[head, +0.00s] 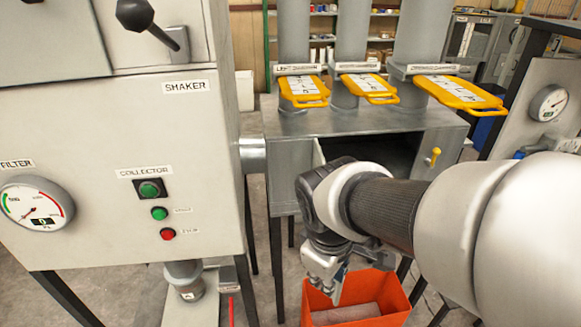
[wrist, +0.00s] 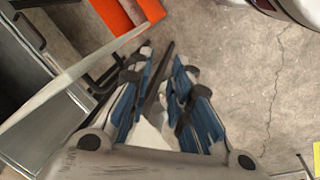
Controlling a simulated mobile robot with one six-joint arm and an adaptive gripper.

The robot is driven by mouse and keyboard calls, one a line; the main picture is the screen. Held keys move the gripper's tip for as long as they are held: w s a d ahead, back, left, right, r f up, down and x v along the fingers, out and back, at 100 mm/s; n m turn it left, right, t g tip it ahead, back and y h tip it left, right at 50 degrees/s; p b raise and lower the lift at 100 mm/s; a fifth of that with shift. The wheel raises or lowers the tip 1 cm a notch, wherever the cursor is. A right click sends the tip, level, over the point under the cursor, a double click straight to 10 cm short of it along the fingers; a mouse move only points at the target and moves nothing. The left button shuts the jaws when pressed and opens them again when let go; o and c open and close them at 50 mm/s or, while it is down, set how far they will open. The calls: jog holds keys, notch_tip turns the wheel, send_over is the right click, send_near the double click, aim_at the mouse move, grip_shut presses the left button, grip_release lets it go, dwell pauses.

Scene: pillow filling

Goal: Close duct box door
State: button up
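The duct box (head: 295,165) is a grey metal box under several upright pipes. Its front shows a dark opening, partly hidden behind my arm. A yellow knob (head: 433,157) is on a grey panel, apparently the door, at the right of the opening. My gripper (head: 325,290) points down in front of the box, left of the knob and apart from it. In the wrist view, my gripper (wrist: 160,62) has its blue-padded fingers apart, with nothing held visible. A pale, thin edge (wrist: 75,72) runs beside the left finger; I cannot tell whether they touch.
An orange bin (head: 395,308) with a brownish block stands below my gripper; it also shows in the wrist view (wrist: 112,15). Yellow slide gates (head: 465,92) stick out above the box. A control cabinet (head: 100,130) stands at left. Bare concrete floor shows at right in the wrist view.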

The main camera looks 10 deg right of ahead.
jog(key=w+a+r+n+p, duration=0.1)
jog(key=w+n+p, duration=0.1)
jog(key=p, duration=0.2)
jog(key=w+a+r+n+g+h+p, duration=0.1)
jog(key=w+a+n+p, duration=0.1)
jog(key=n+p, duration=0.1)
jog(key=w+a+r+n+p, duration=0.1)
jog(key=w+n+p, duration=0.1)
jog(key=p, duration=0.4)
jog(key=shift+a+r+n+g, duration=0.15)
jog(key=shift+n+g, duration=0.25)
grip_shut()
jog(key=d+f+n, duration=0.1)
jog(key=d+f, duration=0.4)
jog(key=f, duration=0.5)
jog(key=shift+d+f+h, duration=0.3)
jog(key=shift+d, duration=0.05)
jog(key=shift+d, duration=0.15)
